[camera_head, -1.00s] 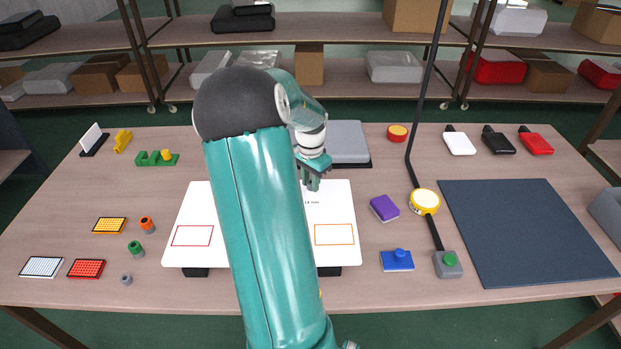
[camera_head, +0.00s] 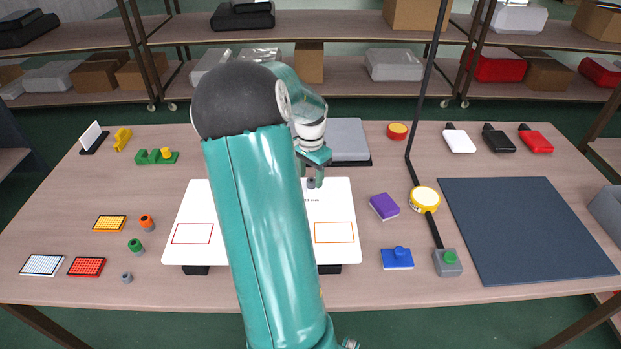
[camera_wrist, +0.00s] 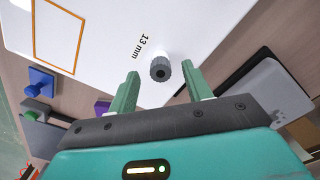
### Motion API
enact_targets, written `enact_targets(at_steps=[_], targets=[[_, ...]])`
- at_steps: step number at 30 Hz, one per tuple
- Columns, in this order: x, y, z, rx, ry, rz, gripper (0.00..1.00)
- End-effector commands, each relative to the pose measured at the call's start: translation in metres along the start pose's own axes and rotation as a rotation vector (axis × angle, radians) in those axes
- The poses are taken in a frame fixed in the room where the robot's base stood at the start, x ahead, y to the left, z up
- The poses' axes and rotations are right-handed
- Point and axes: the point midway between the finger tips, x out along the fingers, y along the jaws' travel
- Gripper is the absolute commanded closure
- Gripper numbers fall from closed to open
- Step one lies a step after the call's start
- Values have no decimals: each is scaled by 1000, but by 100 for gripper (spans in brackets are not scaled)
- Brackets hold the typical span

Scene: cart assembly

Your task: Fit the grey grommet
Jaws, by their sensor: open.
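A dark grey ribbed grommet (camera_wrist: 161,68) with a round hole in its top stands upright on the white panel (camera_wrist: 190,28), beside the printed "13 mm" label. Its lower end is hidden, so I cannot tell how deep it sits. It also shows in the head view (camera_head: 311,183), just below my fingertips. My gripper (camera_wrist: 159,75) is open, with one finger on each side of the grommet and a visible gap to both. In the head view my gripper (camera_head: 313,179) is over the panel's back part (camera_head: 340,200), and my arm hides the panel's middle.
On the left are an orange grommet (camera_head: 147,222), a green grommet (camera_head: 135,245), and a small grey cylindrical piece (camera_head: 127,277). A grey box (camera_head: 347,139) stands behind the panel. A purple block (camera_head: 384,206) and blue knobbed block (camera_head: 397,258) lie to the right.

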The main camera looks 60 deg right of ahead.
Motion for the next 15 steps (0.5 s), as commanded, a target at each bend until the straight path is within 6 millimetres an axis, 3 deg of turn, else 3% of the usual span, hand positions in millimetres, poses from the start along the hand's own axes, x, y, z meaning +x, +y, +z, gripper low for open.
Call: enact_targets(at_steps=[9,15], targets=[[-71,-1,0,-2,4,-4,50],[-106,0,-1,0,2,-3,50]])
